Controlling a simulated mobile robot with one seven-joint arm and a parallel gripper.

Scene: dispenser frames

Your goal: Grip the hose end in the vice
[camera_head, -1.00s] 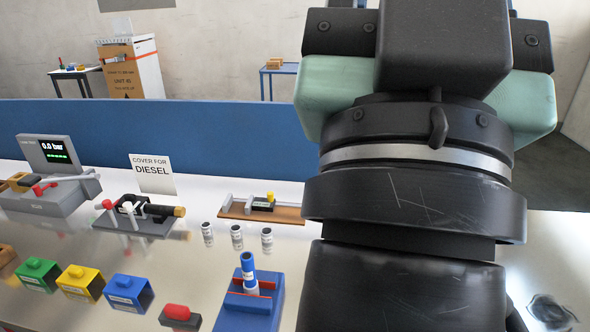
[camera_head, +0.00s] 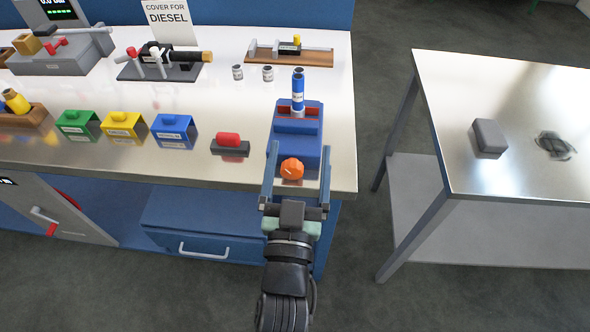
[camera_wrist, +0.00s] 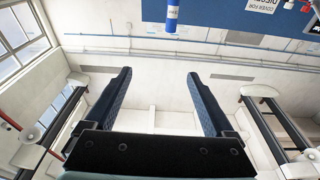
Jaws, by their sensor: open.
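The vice (camera_head: 297,128) is blue with red jaw faces and stands near the right end of the bench. The hose end, a blue cylinder (camera_head: 298,79) with a pale lower part, stands upright between the vice jaws; its bottom is hidden. It also shows at the top of the wrist view (camera_wrist: 172,14). A round orange knob (camera_head: 292,168) is on the near side of the vice. My gripper (camera_head: 297,158) is open and empty, its fingers on either side of the knob in the picture. I cannot tell their height over it. The wrist view shows the fingers (camera_wrist: 158,76) wide apart.
Behind are small cylinders (camera_head: 268,73) and a wooden fixture (camera_head: 290,54). A metal table (camera_head: 500,175) stands right, across a gap.

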